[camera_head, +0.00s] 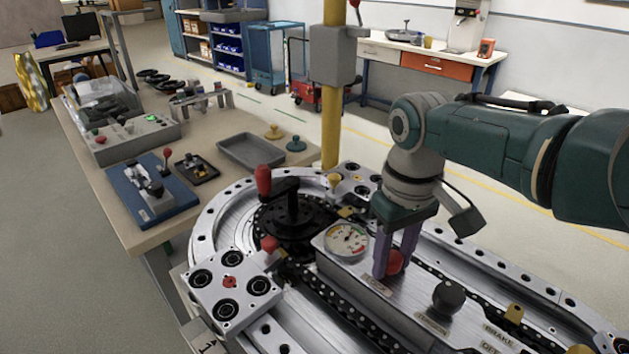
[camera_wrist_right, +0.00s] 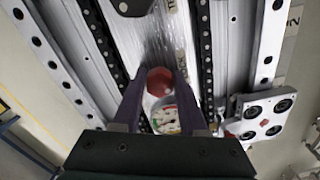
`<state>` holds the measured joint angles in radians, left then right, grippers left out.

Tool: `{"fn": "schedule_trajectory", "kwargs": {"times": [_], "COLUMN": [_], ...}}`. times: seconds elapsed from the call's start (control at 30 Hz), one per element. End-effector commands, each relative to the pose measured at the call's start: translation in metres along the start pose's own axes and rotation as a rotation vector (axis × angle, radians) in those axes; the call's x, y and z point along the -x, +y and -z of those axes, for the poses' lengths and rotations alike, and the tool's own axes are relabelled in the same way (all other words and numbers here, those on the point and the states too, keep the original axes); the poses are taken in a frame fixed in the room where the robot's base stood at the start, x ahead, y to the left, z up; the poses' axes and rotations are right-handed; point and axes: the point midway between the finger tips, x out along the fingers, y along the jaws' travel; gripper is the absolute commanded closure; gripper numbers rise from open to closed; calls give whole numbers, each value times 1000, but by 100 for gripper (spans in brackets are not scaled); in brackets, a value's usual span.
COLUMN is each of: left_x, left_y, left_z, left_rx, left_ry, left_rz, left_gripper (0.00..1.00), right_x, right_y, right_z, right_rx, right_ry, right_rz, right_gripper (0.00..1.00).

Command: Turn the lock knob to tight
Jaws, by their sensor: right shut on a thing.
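A red knob (camera_head: 396,262) stands on the grey metal control box (camera_head: 450,290) in the middle of the ring track. It also shows in the right wrist view (camera_wrist_right: 159,80), between the two fingers. My right gripper (camera_head: 391,266) points down and is shut on the red knob, with a purple finger on either side. The fingers hide part of the knob in the head view. A small label lies on the box in front of the knob, too small to read surely. A round dial gauge (camera_head: 347,240) sits beside the knob. My left gripper is not in view.
A black round knob (camera_head: 447,296) stands on the same box to the right. A crank with a red handle (camera_head: 263,180) rises behind the gauge. A yellow post (camera_head: 331,130) stands behind the track. A bench at left carries a grey tray (camera_head: 250,152) and several devices.

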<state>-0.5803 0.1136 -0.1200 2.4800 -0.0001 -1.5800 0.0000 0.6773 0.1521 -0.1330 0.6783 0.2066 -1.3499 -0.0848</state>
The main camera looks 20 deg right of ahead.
Motion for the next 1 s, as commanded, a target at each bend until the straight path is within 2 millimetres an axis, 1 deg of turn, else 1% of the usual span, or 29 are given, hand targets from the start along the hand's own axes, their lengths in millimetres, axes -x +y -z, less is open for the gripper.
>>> {"fn": "schedule_trajectory", "kwargs": {"times": [0.2, 0.5, 0.7, 1.0], "left_x": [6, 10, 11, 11], "left_y": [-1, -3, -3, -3], "left_z": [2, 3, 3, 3], "left_rx": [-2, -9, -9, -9], "left_ry": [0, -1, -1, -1], "left_rz": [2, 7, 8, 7], "left_gripper": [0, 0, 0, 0], "right_x": [1, 0, 0, 0], "right_y": [-1, -1, -1, -1], "right_z": [1, 1, 1, 1], "right_rx": [-203, -450, -564, -648], "right_ry": [1, 1, 1, 3], "right_rz": [2, 1, 1, 1], "right_gripper": [100, 100, 100, 100]}}
